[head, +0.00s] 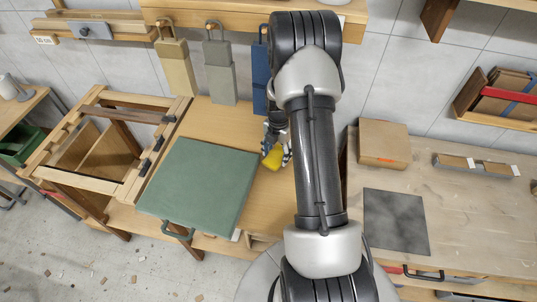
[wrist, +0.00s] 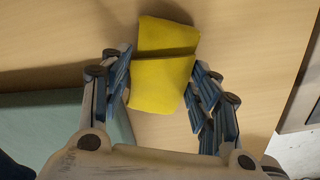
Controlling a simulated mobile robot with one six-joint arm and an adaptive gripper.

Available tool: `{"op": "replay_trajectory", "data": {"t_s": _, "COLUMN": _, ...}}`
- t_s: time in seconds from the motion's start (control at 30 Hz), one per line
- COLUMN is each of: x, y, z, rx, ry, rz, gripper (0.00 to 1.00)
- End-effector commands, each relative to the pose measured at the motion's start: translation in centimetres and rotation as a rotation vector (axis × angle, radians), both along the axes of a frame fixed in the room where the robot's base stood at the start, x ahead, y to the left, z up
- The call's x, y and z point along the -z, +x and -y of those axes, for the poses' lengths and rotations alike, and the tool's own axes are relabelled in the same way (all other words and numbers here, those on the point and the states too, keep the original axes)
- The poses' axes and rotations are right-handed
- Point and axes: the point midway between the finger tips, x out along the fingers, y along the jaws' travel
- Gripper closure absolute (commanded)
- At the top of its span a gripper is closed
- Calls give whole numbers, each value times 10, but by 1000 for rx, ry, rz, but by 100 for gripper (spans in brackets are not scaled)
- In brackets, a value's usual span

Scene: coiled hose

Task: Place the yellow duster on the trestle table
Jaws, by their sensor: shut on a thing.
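The yellow duster (head: 273,158) is a folded cloth between the fingers of my gripper (head: 276,152), near the middle of the head view. In the wrist view the duster (wrist: 163,82) shows as two overlapping yellow flaps, with a finger on either side. My gripper (wrist: 160,92) is shut on it. A light wooden tabletop (head: 215,118) lies below the duster. I cannot tell whether the duster touches that top. My arm hides part of the table's right side.
A green panel (head: 198,185) lies on the wooden top, left of my gripper. Tan, grey and blue hanging pieces (head: 219,72) line the back. An open wooden frame (head: 105,150) stands left. The right bench (head: 455,215) holds a brown box (head: 383,145) and a dark grey square (head: 396,221).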

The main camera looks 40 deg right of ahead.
Motion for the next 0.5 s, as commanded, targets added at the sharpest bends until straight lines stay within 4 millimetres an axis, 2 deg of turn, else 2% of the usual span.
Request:
{"op": "replay_trajectory", "data": {"t_s": 0.03, "x": 6, "y": -3, "z": 4, "rx": 1, "ry": 0, "rz": 0, "gripper": 64}}
{"op": "replay_trajectory", "data": {"t_s": 0.43, "x": 9, "y": -3, "z": 5, "rx": -2, "ry": -1, "rz": 1, "gripper": 64}}
{"op": "replay_trajectory", "data": {"t_s": 0.47, "x": 9, "y": -3, "z": 5, "rx": -2, "ry": -1, "rz": 1, "gripper": 43}}
{"op": "replay_trajectory", "data": {"t_s": 0.5, "x": 8, "y": -3, "z": 5, "rx": -2, "ry": -1, "rz": 1, "gripper": 40}}
